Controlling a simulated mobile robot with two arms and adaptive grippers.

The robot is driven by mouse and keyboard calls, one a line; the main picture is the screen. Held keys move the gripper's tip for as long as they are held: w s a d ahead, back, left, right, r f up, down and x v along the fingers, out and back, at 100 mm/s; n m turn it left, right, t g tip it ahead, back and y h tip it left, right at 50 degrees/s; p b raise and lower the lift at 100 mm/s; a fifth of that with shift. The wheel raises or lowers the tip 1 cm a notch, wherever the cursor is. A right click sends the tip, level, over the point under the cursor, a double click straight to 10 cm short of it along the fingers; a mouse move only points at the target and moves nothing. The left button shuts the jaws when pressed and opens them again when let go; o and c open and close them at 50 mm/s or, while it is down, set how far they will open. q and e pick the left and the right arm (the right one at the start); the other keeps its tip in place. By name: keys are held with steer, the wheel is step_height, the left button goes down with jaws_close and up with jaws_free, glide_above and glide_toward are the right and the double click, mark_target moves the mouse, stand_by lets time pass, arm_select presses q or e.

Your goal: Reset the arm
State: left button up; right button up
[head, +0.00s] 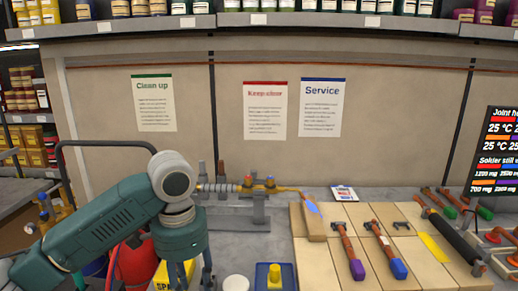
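My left arm (110,215), dark green with pale grey joints, comes in from the left and bends down at a wrist in front of the bench. My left gripper (188,275) points down at the bottom edge of the view. Its fingertips are cut off or hidden, so I cannot tell whether it is open. A yellow item with dark lettering (168,277) shows just behind it, and I cannot tell whether they touch. My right arm and gripper are not in view.
A grey stand (243,208) holds a pipe with brass fittings behind my wrist. A red rounded object (135,267) is partly behind my arm. Wooden boards (330,270) carry several hand tools at the right. A yellow block (275,276) stands front centre. A shelf (270,20) crosses above.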

arm_select(q)
steer(key=s+d+f+t+h, duration=0.1)
steer(key=s+d+f, duration=0.2)
steer(key=f, duration=0.3)
steer(key=s+d+f+n+h, duration=0.1)
steer(key=s+d+f+h, duration=0.1)
steer(key=d+f, duration=0.3)
steer(key=s+d+f+t+h, duration=0.1)
steer(key=s+d+f, duration=0.15)
steer(key=f, duration=0.55)
steer(key=s+a+f+n+t+y, duration=0.1)
steer(key=s+a+f+n+y, duration=0.2)
steer(key=s+a, duration=0.55)
steer(key=s+a+f+n+y, duration=0.1)
steer(key=s+a+f+n, duration=0.3)
steer(key=s+a, duration=0.4)
step_height(320, 180, down, 29)
steer(key=s+g, duration=0.1)
steer(key=s, duration=0.1)
steer(key=s+a+f+g, duration=0.1)
steer(key=s+a+f, duration=0.2)
steer(key=s+f, duration=1.1)
steer(key=shift+s+f+m+b, duration=0.2)
steer(key=shift+s+m+b, duration=0.15)
steer(key=shift+s, duration=0.55)
